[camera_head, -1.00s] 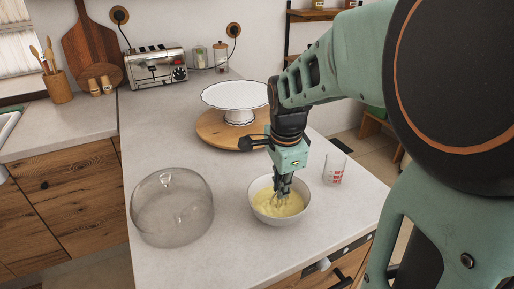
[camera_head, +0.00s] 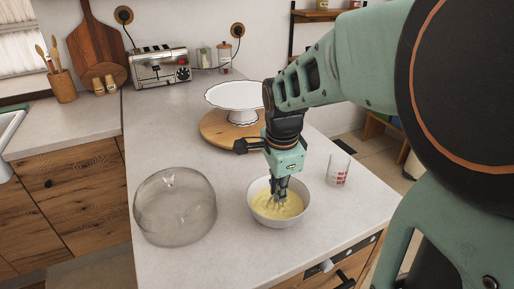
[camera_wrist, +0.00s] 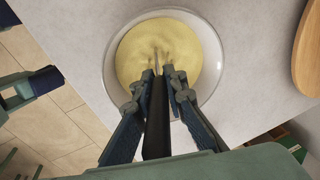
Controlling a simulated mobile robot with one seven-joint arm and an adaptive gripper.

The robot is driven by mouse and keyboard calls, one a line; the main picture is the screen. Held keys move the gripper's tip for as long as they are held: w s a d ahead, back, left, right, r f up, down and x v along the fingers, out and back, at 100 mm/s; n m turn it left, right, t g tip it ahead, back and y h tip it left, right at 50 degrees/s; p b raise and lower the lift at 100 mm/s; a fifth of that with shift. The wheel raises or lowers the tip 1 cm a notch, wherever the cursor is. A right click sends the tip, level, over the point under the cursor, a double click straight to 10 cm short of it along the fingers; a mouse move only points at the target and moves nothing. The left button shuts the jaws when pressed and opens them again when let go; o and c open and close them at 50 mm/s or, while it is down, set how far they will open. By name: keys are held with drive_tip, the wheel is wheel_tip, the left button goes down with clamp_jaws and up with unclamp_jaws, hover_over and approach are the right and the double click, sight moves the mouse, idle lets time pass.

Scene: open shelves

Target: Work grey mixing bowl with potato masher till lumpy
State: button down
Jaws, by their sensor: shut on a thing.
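The grey mixing bowl (camera_head: 300,214) stands on the worktop and holds a pale yellow mash (camera_head: 277,211). The bowl (camera_wrist: 218,62) and the mash (camera_wrist: 185,45) also show in the wrist view. My gripper (camera_head: 279,190) points down over the bowl. In the wrist view my gripper (camera_wrist: 158,88) is shut on the dark handle of the potato masher (camera_wrist: 157,120). The masher's working end is in the mash, partly hidden by the fingers and the mash.
A clear glass dome (camera_head: 174,212) stands left of the bowl, and a measuring cup (camera_head: 338,170) stands right of it. A white cake stand (camera_head: 236,97) on a round wooden board (camera_head: 214,128) is behind. A toaster (camera_head: 160,68) is at the back. The worktop's front edge is close to the bowl.

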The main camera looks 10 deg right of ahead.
drive_tip(key=shift+s+d+f, duration=0.1)
drive_tip(key=shift+s+d, duration=0.25)
drive_tip(key=shift+d, duration=0.25)
drive_tip(key=shift+w+d, duration=0.35)
drive_tip(key=shift+w, duration=0.25)
drive_tip(key=shift+a, duration=0.15)
drive_tip(key=shift+a+r, duration=0.2)
drive_tip(key=shift+a, duration=0.15)
drive_tip(key=shift+w+d+f, duration=0.1)
drive_tip(key=shift+d, duration=0.35)
drive_tip(key=shift+a, duration=0.15)
